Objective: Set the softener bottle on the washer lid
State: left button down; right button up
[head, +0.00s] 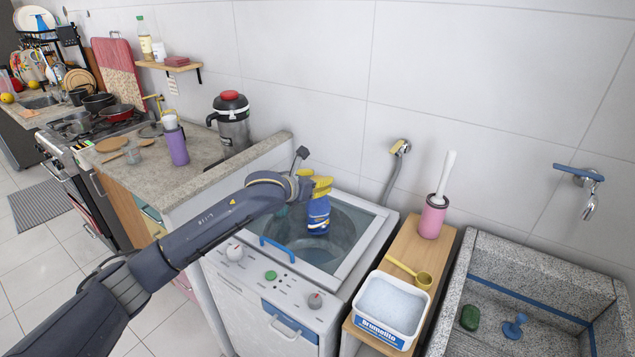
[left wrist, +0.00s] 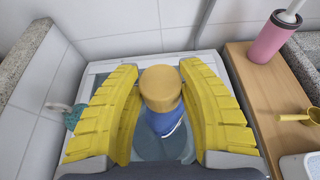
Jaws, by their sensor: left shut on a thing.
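The softener bottle (head: 318,217) is blue with a label, upright or nearly so, above the washer's glass lid (head: 350,235). My left gripper (head: 320,188), with yellow fingers, is shut on its upper part from above. In the left wrist view the bottle's tan-yellow cap (left wrist: 161,84) and blue body (left wrist: 164,122) show between the two fingers. Whether the bottle's base touches the lid cannot be told. The lid is closed on the white washer (head: 262,305), with a blue handle (head: 277,249) at its front. My right gripper is not in view.
Right of the washer, a wooden board (head: 405,246) holds a pink brush holder (head: 432,216), a yellow scoop (head: 421,279) and a white powder tub (head: 391,308). A granite sink (head: 540,270) stands beyond. A counter (head: 205,170) with a low wall lies left.

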pick_arm(q)
jog(key=shift+f, duration=0.15)
jog(key=c, duration=0.8)
grip_release()
jog(key=shift+s+a, duration=0.15)
jog(key=v, duration=1.1)
jog(key=shift+s+r, duration=0.15)
jog(key=shift+r, duration=0.1)
jog(key=shift+a, duration=0.1)
